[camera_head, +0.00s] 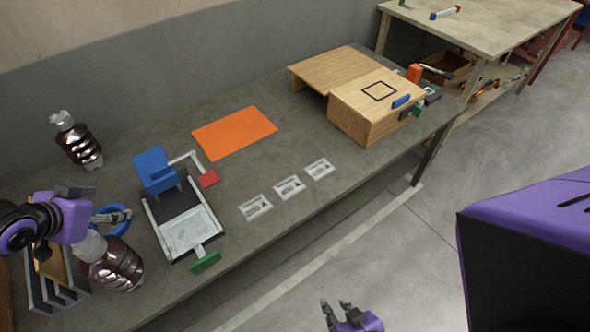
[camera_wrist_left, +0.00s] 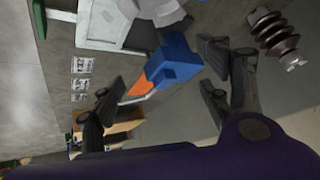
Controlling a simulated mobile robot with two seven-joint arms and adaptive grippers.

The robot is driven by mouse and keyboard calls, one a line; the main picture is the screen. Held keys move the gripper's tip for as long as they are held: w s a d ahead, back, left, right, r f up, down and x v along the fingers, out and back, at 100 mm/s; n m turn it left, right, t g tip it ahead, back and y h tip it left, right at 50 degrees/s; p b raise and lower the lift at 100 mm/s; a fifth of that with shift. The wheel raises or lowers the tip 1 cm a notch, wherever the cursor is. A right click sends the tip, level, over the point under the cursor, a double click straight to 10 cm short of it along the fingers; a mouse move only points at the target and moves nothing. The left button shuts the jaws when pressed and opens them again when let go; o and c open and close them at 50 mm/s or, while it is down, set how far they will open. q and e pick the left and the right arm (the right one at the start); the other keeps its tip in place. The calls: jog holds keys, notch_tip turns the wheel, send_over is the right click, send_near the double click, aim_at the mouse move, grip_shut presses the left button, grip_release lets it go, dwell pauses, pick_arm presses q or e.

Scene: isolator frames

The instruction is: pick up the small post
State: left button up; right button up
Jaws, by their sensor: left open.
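Two brown ribbed posts with pale ends show in the head view. The slimmer one (camera_head: 79,145) stands tilted in the picture at the table's far left; it also shows in the left wrist view (camera_wrist_left: 275,34). A wider one (camera_head: 113,266) is at the lower left, its top partly behind my left gripper. I take the slimmer one as the small post. My left gripper (camera_head: 99,203) is open and empty, apart from the slimmer post; its spread fingers also show in the left wrist view (camera_wrist_left: 160,80). My right gripper (camera_head: 334,303) is open and empty beyond the table's front edge.
A blue block (camera_head: 155,169) stands on a white-framed fixture (camera_head: 190,236) with a green handle (camera_head: 205,262). A blue ring (camera_head: 124,212) lies beside my left gripper. Slotted racks (camera_head: 40,293) stand lower left. An orange mat (camera_head: 234,132) and wooden box (camera_head: 358,118) lie farther right.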

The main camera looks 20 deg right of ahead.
aim_at(91, 244)
pick_arm(q)
jog(key=s+a+n+g, duration=0.1)
jog(key=s+a, duration=0.1)
jog(key=s+a+r+n+g+y, duration=0.1)
jog(key=s+a, duration=0.1)
jog(key=s+a+n+g+y, duration=0.1)
jog(key=s+a+g, duration=0.1)
jog(key=a, duration=0.1)
jog(key=shift+r, duration=0.2)
jog(key=shift+s+f, duration=0.15)
jog(key=shift+f, duration=0.15)
jog(key=x, duration=0.7)
jog(key=shift+s+d+f, duration=0.1)
jog(key=shift+d, duration=0.15)
jog(key=shift+c, duration=0.4)
grip_shut()
jog(key=shift+r, duration=0.25)
